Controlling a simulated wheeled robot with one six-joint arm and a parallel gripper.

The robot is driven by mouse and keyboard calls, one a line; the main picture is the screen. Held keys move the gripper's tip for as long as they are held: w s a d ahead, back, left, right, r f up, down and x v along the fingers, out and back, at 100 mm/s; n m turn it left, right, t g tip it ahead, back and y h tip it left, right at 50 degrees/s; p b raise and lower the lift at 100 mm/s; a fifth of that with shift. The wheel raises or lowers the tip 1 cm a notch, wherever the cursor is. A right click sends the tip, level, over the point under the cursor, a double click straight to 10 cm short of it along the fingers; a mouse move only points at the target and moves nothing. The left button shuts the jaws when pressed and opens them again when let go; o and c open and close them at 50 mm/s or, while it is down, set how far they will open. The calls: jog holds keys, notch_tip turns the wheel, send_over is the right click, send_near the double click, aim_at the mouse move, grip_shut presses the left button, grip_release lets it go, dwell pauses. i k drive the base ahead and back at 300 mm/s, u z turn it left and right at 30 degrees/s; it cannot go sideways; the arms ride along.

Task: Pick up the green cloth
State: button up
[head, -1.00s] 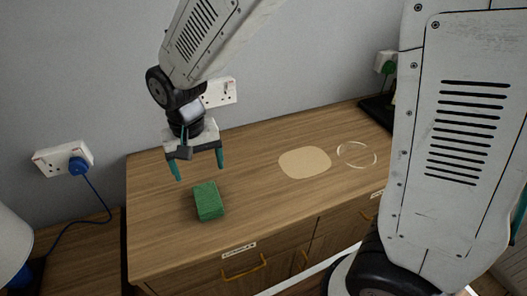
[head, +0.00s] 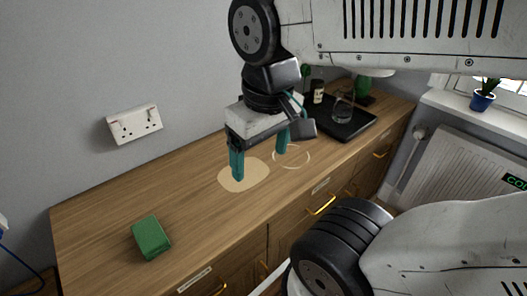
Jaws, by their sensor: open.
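The green cloth (head: 151,237) is a small folded block lying on the wooden cabinet top (head: 105,215), at the lower left of the head view. My gripper (head: 259,163) is open, with its two teal fingers pointing down. It is empty and hangs well to the right of the cloth, in front of a pale beige patch (head: 238,182) on the cabinet top. Whether the fingertips touch the surface, I cannot tell.
A black tray (head: 352,133) with a glass (head: 342,105) and a small bottle (head: 318,92) stands at the far right end. A pale ring (head: 303,160) lies beside the patch. A wall socket (head: 134,124) is behind. The wood around the cloth is clear.

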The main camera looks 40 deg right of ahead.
aim_at(150, 239)
jog(key=z, duration=1.3)
jog(key=k, duration=1.1)
jog(key=u, duration=1.2)
jog(key=i, duration=0.5)
jog(key=u, duration=0.05)
